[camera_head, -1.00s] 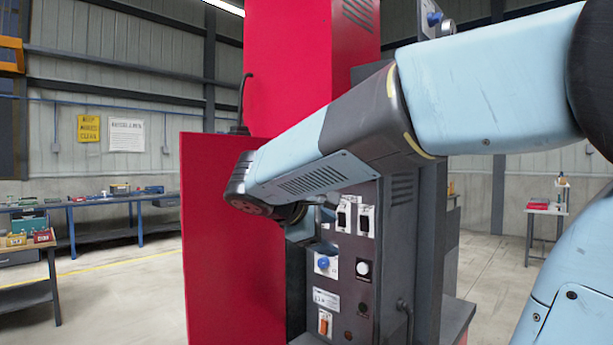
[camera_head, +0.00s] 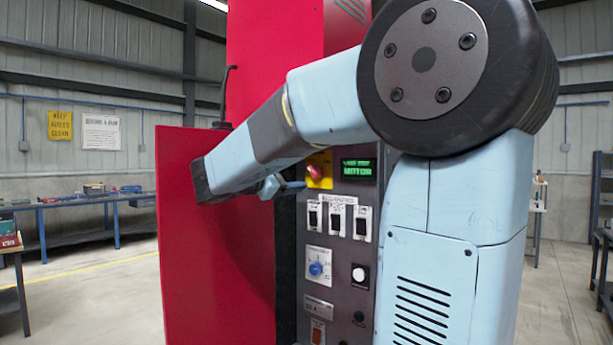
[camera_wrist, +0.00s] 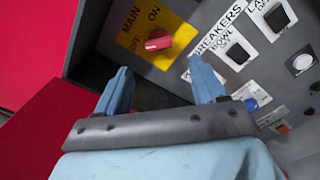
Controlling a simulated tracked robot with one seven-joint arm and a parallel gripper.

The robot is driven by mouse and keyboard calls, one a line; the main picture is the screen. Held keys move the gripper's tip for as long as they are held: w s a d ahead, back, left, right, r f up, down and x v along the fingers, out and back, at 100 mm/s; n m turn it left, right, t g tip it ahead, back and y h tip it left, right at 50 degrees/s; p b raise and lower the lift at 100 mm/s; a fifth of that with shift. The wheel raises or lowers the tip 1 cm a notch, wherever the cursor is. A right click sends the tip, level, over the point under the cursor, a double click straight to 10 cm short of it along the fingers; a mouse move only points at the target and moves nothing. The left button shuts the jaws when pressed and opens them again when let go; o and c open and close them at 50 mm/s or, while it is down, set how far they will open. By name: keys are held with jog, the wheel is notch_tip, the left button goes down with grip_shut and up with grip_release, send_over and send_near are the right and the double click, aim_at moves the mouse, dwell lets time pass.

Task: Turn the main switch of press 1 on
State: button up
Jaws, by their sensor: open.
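The main switch (camera_wrist: 158,43) is a red knob on a yellow plate (camera_wrist: 180,52) marked MAIN, OFF and ON. In the wrist view it sits just beyond my fingertips, and I cannot surely tell which mark it points to. In the head view the yellow plate with the red knob (camera_head: 318,170) is at the upper left of the grey control panel, partly behind my arm. My gripper (camera_wrist: 164,76) is open and empty, its two blue fingers apart and below the knob in the wrist view, not around it. In the head view the fingers (camera_head: 283,188) are left of the plate, partly hidden.
Below the switch are breaker toggles (camera_head: 338,218), a blue knob (camera_head: 316,269) and a white button (camera_head: 359,275). A lit green display (camera_head: 357,169) reads MOTOR. A tall red panel (camera_head: 215,240) stands close on the left. Workbenches (camera_head: 85,203) stand far back.

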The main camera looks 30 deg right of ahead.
aim_at(315, 172)
jog(key=x, duration=0.7)
jog(key=shift+d, duration=0.25)
jog(key=shift+c, duration=0.3)
